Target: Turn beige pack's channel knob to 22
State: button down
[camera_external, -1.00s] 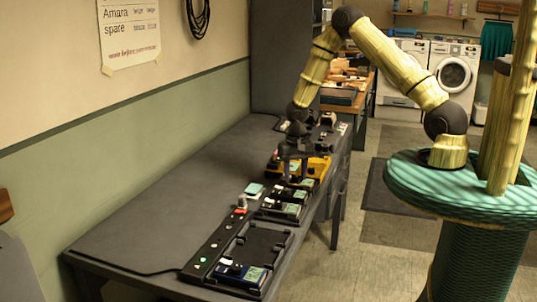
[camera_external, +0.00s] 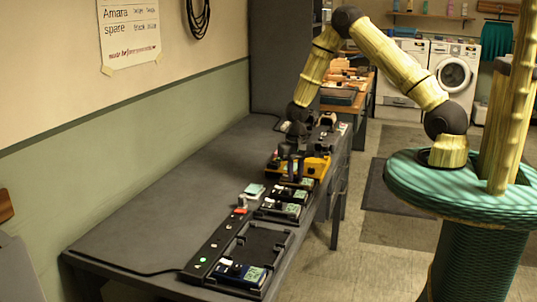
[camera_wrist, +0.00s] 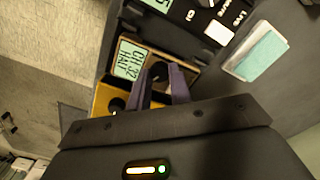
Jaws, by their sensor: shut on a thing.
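A pack with a tan, beige-looking face (camera_wrist: 145,47) lies in the upper middle of the wrist view. Its lit green display (camera_wrist: 129,60) appears to read CH 32, with a smaller word below that looks like HALF. My gripper (camera_wrist: 160,80) is shut on the dark channel knob (camera_wrist: 158,71) beside that display, one finger on each side. The fingers partly hide the knob and its markings. In the external view my gripper (camera_external: 296,176) is down at the row of packs, near the yellow one (camera_external: 315,165); the knob is too small to see there.
A black panel with white lettering (camera_wrist: 228,20) and a pale teal-topped block (camera_wrist: 258,54) lie beside the pack. A second dark knob (camera_wrist: 116,105) is close to my gripper. Nearer packs (camera_external: 280,209) and a blue pack (camera_external: 240,272) line the bench's front edge. The bench's wall side (camera_external: 170,200) is clear.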

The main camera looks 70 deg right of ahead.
jog(key=shift+n, duration=0.4)
jog(key=n+p, duration=0.1)
jog(key=n, duration=0.6)
jog(key=shift+p, duration=0.3)
jog(key=n+p, duration=0.1)
jog(key=n, duration=0.3)
jog(key=shift+n, duration=0.3)
jog(key=shift+n+p, duration=0.45)
jog(key=shift+n, duration=1.35)
